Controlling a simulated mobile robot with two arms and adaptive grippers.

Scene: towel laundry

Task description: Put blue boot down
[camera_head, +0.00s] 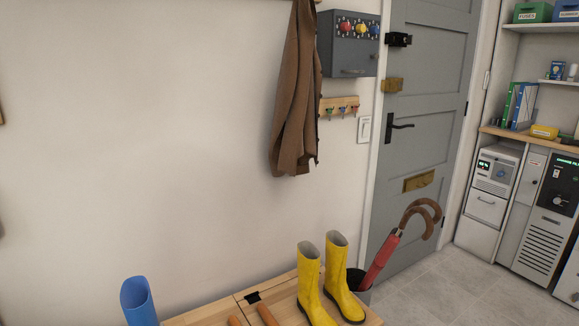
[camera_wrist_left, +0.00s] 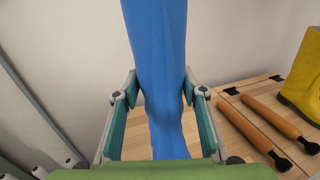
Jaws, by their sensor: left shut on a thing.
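The blue boot (camera_head: 138,302) shows at the bottom left of the head view, its shaft upright and its lower part cut off by the frame edge. In the left wrist view the blue boot (camera_wrist_left: 156,50) stands between the fingers of my left gripper (camera_wrist_left: 155,110), which is shut on it around the ankle. Pale wood shows just beyond the boot's lower part. Whether the sole touches the wood is hidden. My left gripper is outside the head view. My right gripper is in neither view.
Yellow boots (camera_head: 321,283) stand on the wooden bench top (camera_head: 200,317). Two wooden handles (camera_wrist_left: 262,122) lie right of the blue boot. An umbrella (camera_head: 385,256) leans in a dark stand beside the bench. A brown coat (camera_head: 296,100) hangs above.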

